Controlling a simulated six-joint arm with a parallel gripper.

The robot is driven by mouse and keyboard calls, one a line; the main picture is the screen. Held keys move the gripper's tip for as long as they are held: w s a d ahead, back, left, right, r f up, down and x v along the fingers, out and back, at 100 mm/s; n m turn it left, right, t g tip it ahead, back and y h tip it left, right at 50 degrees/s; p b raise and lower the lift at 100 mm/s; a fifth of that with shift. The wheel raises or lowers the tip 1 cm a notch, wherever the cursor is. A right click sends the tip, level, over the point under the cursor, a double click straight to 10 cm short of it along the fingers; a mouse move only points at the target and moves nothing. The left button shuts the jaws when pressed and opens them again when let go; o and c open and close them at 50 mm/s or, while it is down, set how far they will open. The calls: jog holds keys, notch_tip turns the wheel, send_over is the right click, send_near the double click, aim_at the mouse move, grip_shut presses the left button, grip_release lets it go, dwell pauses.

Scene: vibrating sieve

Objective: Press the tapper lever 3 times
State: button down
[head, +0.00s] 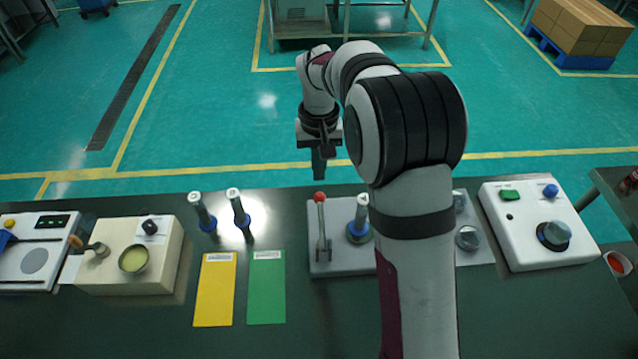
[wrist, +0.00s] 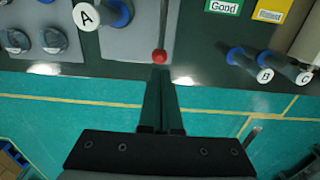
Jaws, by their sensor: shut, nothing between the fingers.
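The lever with a red ball knob (head: 320,197) stands upright on a grey unit (head: 330,262) at the middle of the bench. My gripper (head: 318,176) is shut and empty, pointing down beyond the bench's far edge, just above the red knob in the head picture. In the wrist view my gripper's fingertips (wrist: 160,72) are close to the red knob (wrist: 159,57). Whether they touch it I cannot tell. The lever's shaft runs away from the knob toward the top of the wrist view. My forearm hides part of the grey unit in the head view.
A blue-based cylinder marked A (wrist: 102,14) stands beside the lever. Cylinders B (wrist: 250,64) and C (wrist: 292,68) stand on the other side. Yellow (head: 214,290) and green (head: 266,288) cards lie left of the unit. A white control box (head: 515,252) stands right.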

aim_at(319, 194)
notch_tip(319, 194, down, 6)
jog(key=shift+r, duration=0.25)
